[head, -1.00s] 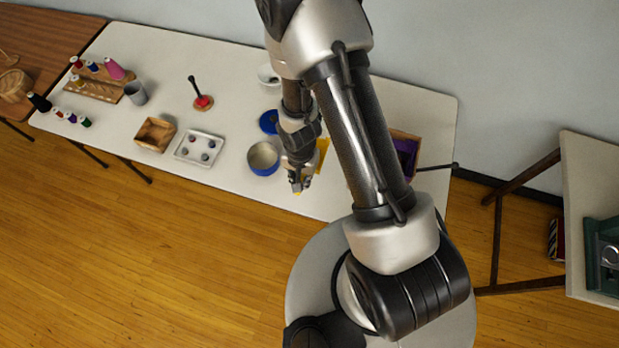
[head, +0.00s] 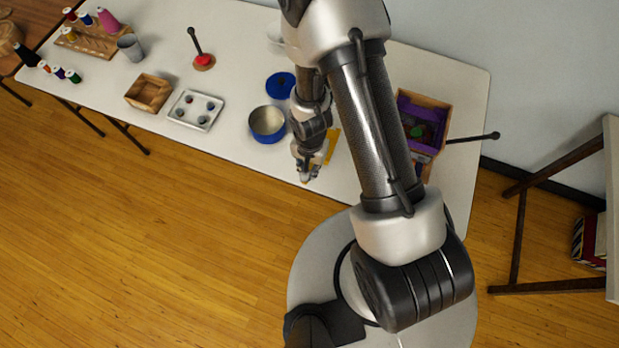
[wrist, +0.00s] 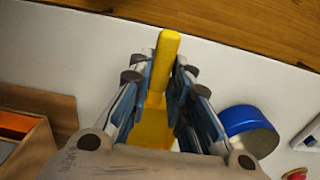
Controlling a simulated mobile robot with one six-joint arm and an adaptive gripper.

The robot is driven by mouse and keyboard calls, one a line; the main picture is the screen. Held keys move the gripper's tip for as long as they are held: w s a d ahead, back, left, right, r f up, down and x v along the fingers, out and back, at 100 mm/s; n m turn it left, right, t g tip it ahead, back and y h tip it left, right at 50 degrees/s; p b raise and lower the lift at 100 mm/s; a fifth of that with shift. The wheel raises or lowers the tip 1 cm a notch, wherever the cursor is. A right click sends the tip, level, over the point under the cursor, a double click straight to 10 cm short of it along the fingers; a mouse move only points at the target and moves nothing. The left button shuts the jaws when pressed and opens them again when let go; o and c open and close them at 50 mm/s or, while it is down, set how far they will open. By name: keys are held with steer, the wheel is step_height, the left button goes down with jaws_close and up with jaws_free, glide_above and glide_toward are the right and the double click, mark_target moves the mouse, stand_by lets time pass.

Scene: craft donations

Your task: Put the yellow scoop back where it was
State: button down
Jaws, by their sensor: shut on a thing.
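The yellow scoop (wrist: 165,60) is between the fingers of my gripper (wrist: 158,85) in the wrist view, its handle pointing toward the table's front edge. My gripper is shut on it. In the head view my gripper (head: 306,174) is low near the front edge of the white table (head: 235,145), right of an open blue tin (head: 268,139). A yellow part of the scoop (head: 333,143) shows behind the gripper. My fingers and wrist hide the rest of the scoop, and I cannot tell whether it touches the table.
A wooden box (head: 445,105) with purple lining stands right of my arm. A blue lid (head: 280,85) lies behind the tin. A muffin tray (head: 178,110), small wooden box (head: 137,95), red-based stand (head: 204,62), grey cup (head: 130,52) and thread spools stand left.

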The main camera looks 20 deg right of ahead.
step_height(320, 180, down, 5)
steer(key=b, duration=0.4)
steer(key=shift+r, duration=0.1)
steer(key=c, duration=1.5)
jaws_free()
